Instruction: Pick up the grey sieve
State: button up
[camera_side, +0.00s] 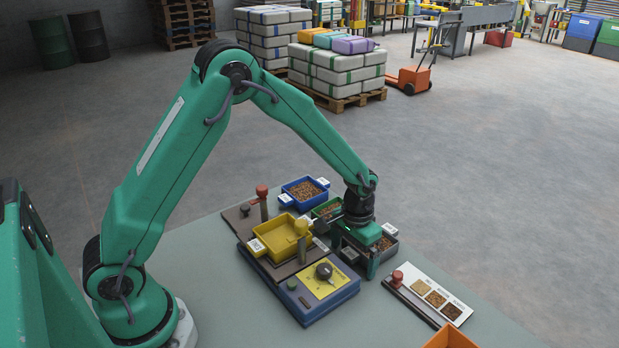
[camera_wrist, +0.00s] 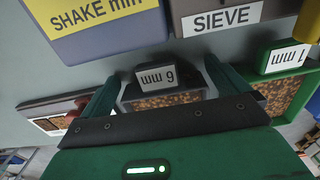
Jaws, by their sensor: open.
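The grey sieve (camera_side: 389,244) holds brown grains and sits low on the bench, partly hidden by my gripper in the side view. In the wrist view the grey sieve (camera_wrist: 165,103) shows its white "6 mm" label. My gripper (camera_side: 360,245) points down over it and is open. In the wrist view the green fingers of my gripper (camera_wrist: 163,88) stand on either side of the sieve's labelled end. I cannot tell whether they touch it.
A green sieve (camera_side: 326,209) and a blue sieve (camera_side: 305,193) stand behind. A yellow tray (camera_side: 262,254) sits on the blue-based shaker (camera_side: 323,304) to the left. A sample card (camera_side: 436,298) and an orange bin (camera_side: 450,337) are at front right.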

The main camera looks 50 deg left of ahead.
jog(key=c, duration=0.9)
jog(key=shift+r, duration=0.15)
jog(key=shift+r, duration=0.6)
jog(key=r, duration=0.3)
jog(key=shift+s+d+r, duration=0.1)
jog(key=shift+s+d, duration=0.15)
jog(key=shift+d, duration=0.1)
jog(key=s+d+r, duration=0.6)
jog(key=s+d, duration=0.1)
jog(key=d, duration=0.1)
jog(key=shift+d+r, duration=0.15)
jog(key=shift+r, duration=0.1)
